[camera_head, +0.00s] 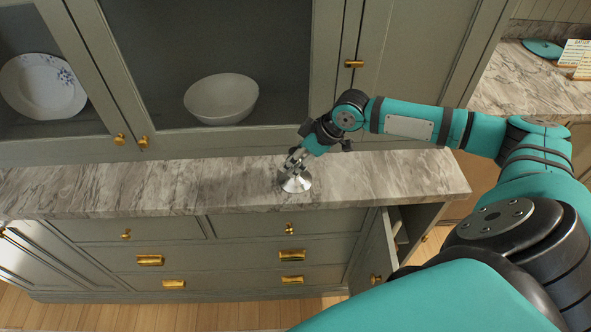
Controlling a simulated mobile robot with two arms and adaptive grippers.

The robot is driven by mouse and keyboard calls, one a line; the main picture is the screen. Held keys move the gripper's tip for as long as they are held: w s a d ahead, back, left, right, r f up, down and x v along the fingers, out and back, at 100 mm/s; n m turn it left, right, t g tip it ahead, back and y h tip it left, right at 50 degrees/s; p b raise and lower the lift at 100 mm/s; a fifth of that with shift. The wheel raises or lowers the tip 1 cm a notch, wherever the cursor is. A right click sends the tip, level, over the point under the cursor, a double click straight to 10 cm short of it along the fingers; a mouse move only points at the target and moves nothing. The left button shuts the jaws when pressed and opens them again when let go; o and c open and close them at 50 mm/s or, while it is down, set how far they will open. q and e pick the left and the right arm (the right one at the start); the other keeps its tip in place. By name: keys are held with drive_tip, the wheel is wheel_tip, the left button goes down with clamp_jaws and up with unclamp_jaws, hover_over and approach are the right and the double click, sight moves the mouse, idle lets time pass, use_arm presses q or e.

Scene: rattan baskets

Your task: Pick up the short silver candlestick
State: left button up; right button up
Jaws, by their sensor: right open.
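The short silver candlestick (297,183) stands on the grey marble counter (150,187), near its front edge. Its round shiny base shows, while its upper part is mostly hidden by my gripper. My right gripper (295,165) reaches in from the right and points down at the candlestick. Its fingers are at the candlestick's upper part and are open. I cannot tell whether they touch it. My left gripper is out of view.
Glass-fronted cabinet doors rise behind the counter, with a white bowl (222,98) and a patterned plate (43,86) inside. Drawers with brass pulls (149,260) lie below. A cabinet door (373,255) stands open at lower right. The counter left of the candlestick is clear.

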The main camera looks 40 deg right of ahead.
drive_tip(key=p+x, duration=0.1)
drive_tip(key=x, duration=0.3)
drive_tip(key=shift+w+d, duration=0.15)
drive_tip(key=shift+w, duration=0.1)
drive_tip(key=shift+r, duration=0.1)
clamp_jaws()
